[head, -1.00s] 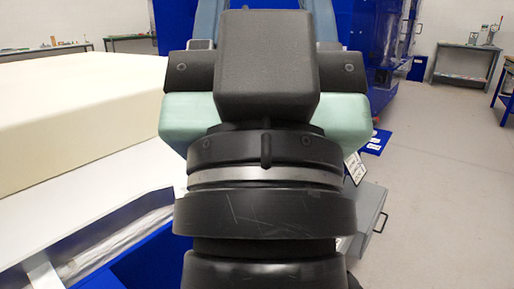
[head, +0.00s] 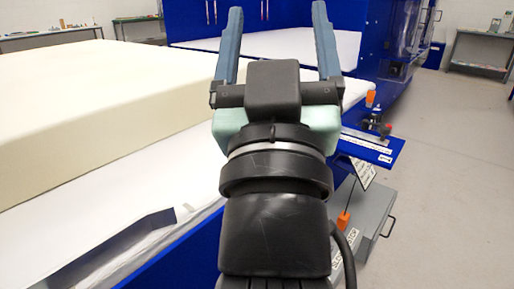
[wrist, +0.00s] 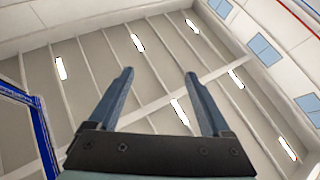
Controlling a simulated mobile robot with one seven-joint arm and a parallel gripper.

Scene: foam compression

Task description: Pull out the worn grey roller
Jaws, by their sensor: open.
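I cannot make out the worn grey roller in either view. My gripper (head: 278,14) is raised in front of the head camera, with its two blue-grey fingers apart and pointing up. In the wrist view the open fingers (wrist: 158,76) have nothing between them, and only ceiling and upper walls lie beyond. A dark, long opening or strip (head: 115,247) shows in the white bed (head: 150,193) at the lower left; I cannot tell what is inside it. My arm hides part of the machine behind it.
A large cream foam block (head: 90,105) lies on the bed at left. A blue ledge (head: 372,150) with small fittings and a grey drawer unit (head: 372,235) stand right of my arm. A blue machine (head: 355,45) stands behind.

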